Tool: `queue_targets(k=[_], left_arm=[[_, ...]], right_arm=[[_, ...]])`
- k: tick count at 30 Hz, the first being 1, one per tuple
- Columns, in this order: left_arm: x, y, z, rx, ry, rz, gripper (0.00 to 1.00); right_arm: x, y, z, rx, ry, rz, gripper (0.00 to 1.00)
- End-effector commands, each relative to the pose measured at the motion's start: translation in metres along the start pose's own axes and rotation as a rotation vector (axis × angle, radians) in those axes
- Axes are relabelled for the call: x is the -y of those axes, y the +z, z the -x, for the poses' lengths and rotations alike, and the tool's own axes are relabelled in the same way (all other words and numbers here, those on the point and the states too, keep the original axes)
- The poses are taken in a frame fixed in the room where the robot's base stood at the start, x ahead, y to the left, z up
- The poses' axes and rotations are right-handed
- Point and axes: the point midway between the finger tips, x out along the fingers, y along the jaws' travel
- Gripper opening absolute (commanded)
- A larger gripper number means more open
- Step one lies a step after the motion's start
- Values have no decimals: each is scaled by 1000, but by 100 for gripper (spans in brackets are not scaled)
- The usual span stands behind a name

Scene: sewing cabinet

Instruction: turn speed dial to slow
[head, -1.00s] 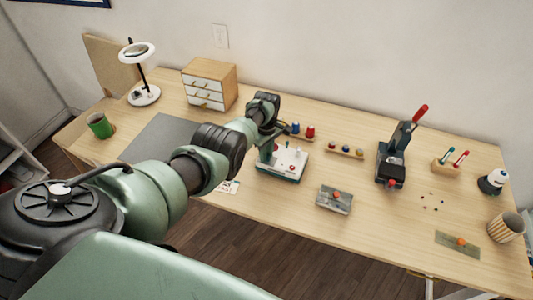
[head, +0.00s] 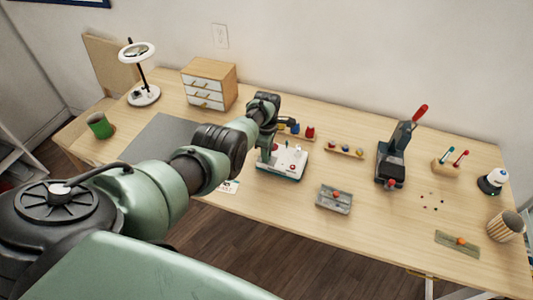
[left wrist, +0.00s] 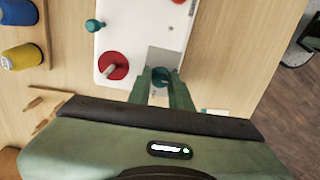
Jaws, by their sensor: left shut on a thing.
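The white sewing machine (head: 292,163) with a teal base stands mid-table in the head view, partly hidden by my left arm. In the left wrist view its white face (left wrist: 140,25) carries a red disc with a grey pointer (left wrist: 113,65), a small teal knob (left wrist: 95,25) and a round dark teal dial (left wrist: 160,76). My left gripper (left wrist: 161,88) is shut on this dial, one finger on each side. No dial label is readable. In the head view the left hand (head: 264,108) is over the machine, its fingertips hidden. My right gripper is not in view.
Thread spools (head: 310,132) stand behind the machine, with a spool rack (head: 345,149) to the right. A grey block with a red knob (head: 334,199) lies in front right. A lever press (head: 393,160) stands farther right. A drawer box (head: 209,85) is at the back left.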

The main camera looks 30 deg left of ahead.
Motion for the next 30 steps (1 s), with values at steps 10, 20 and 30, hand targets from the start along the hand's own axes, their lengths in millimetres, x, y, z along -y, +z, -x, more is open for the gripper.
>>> queue_targets(k=[10, 20, 30], left_arm=[[-1, -1, 1, -1, 3, 0, 42], [-1, -1, 4, -1, 2, -1, 42], [-1, -1, 55, -1, 5, -1, 42]], right_arm=[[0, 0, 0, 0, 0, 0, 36], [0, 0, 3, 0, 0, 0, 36], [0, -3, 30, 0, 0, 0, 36]])
